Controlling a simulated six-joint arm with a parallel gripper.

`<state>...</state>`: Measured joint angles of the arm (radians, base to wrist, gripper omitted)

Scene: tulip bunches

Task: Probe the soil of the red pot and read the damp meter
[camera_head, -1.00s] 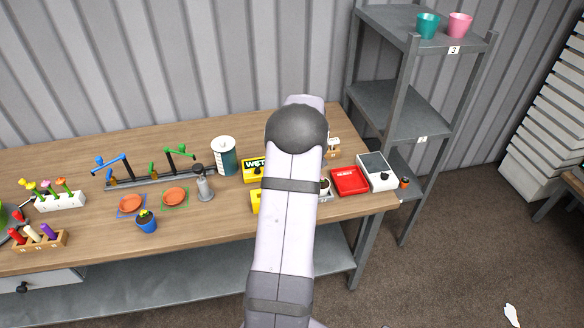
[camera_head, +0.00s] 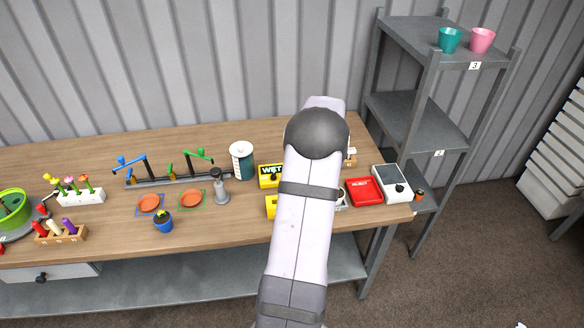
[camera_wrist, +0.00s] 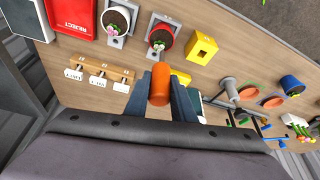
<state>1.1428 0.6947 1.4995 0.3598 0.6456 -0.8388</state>
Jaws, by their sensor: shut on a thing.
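My gripper (camera_wrist: 165,90) is shut on an orange, rounded handle (camera_wrist: 159,86) in the wrist view. The part of the held thing beyond the handle is hidden, so I cannot see a probe tip. The red pot (camera_wrist: 152,38) holds dark soil and a small green plant and stands on a grey pad, beyond the gripper and apart from it. The arm hides this pot in the head view. The yellow meter (camera_head: 269,183) stands on the bench left of my arm, with "WET" readable on its dark face; any pointer is too small to tell.
Another pot (camera_wrist: 106,20) with soil stands beside the red one. Saucers, a blue pot (camera_head: 163,222) and a sprayer-like grey item (camera_head: 221,189) stand further left.

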